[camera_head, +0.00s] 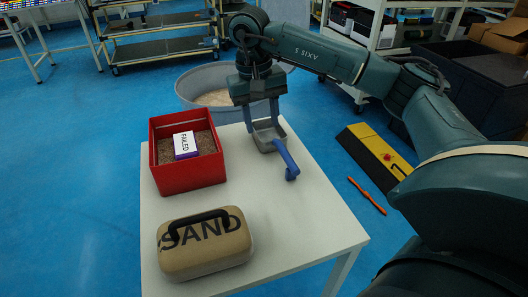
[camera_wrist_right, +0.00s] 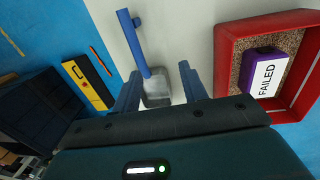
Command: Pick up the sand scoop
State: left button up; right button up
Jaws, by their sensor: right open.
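The sand scoop has a grey metal pan (camera_head: 268,142) and a blue handle (camera_head: 287,160), and lies near the far right part of the white table. My right gripper (camera_head: 262,122) points down over the pan with its fingers apart and nothing clamped. In the right wrist view the scoop's pan (camera_wrist_right: 157,92) shows between the two blue fingers (camera_wrist_right: 157,80), and the handle (camera_wrist_right: 134,42) extends up the picture. I cannot tell whether a finger touches the pan. My left gripper is not in view.
A red box (camera_head: 188,178) holding sand and a white-and-purple "FAILED" block (camera_head: 185,145) stands left of the scoop. A tan case marked SAND (camera_head: 205,250) sits at the front. A grey round tub (camera_head: 200,85) with sand stands behind the white table (camera_head: 300,225).

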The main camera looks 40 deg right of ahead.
aim_at(281, 146)
jog(key=shift+h, duration=0.5)
jog(key=d+f, duration=0.1)
jog(key=f, duration=0.1)
jog(key=d+f+b, duration=0.1)
jog(key=f, duration=0.1)
jog(key=d+f+b, duration=0.1)
jog(key=d+f, duration=0.1)
jog(key=shift+s, duration=0.1)
jog(key=shift+d+f+b, duration=0.15)
jog(key=shift+f+b, duration=0.2)
jog(key=shift+f, duration=0.05)
jog(key=f, duration=0.1)
jog(key=d+f+b, duration=0.1)
jog(key=f, duration=0.1)
jog(key=f+b, duration=0.1)
jog(key=shift+s+d+f, duration=0.25)
jog(key=shift+d+f, duration=0.05)
jog(key=shift+f, duration=0.2)
jog(key=c, duration=0.6)
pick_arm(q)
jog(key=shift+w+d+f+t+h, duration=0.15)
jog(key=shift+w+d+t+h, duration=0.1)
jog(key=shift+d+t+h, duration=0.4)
pick_arm(e)
grip_shut()
